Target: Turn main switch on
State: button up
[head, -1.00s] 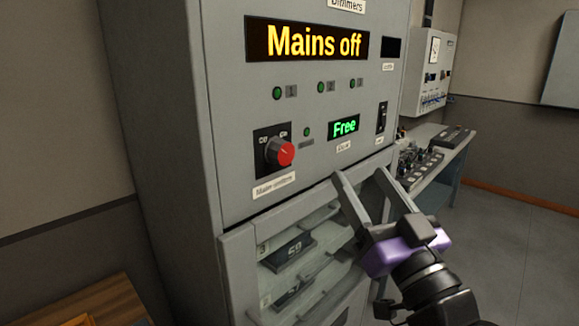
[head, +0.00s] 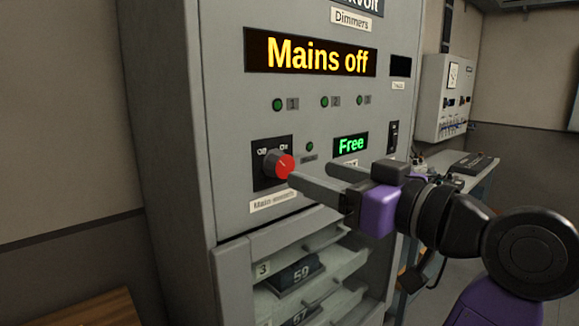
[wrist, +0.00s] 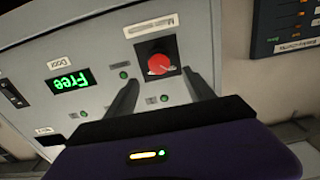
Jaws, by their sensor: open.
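The main switch (head: 280,165) is a rotary knob with a red face on a black plate, on the grey dimmer cabinet (head: 180,130). A label sits below it, and the yellow display (head: 310,53) above reads "Mains off". My gripper (head: 313,174) is open, its fingers pointing at the knob from the right, one fingertip close to the knob's right edge in the head view. In the wrist view the red knob (wrist: 160,64) shows beyond and between the two open fingers (wrist: 162,88). I cannot tell whether a finger touches it.
A green display (head: 350,144) reads "Free". Below is an open bay with dimmer modules (head: 300,273). A desk with a control board (head: 470,163) and a wall box (head: 445,95) are at right. A wooden surface (head: 95,310) is at lower left.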

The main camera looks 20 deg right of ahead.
aim_at(286, 164)
jog(key=x, duration=0.7)
jog(key=shift+w+f, duration=0.1)
jog(key=shift+w, duration=0.2)
grip_shut()
jog(key=shift+p, duration=0.3)
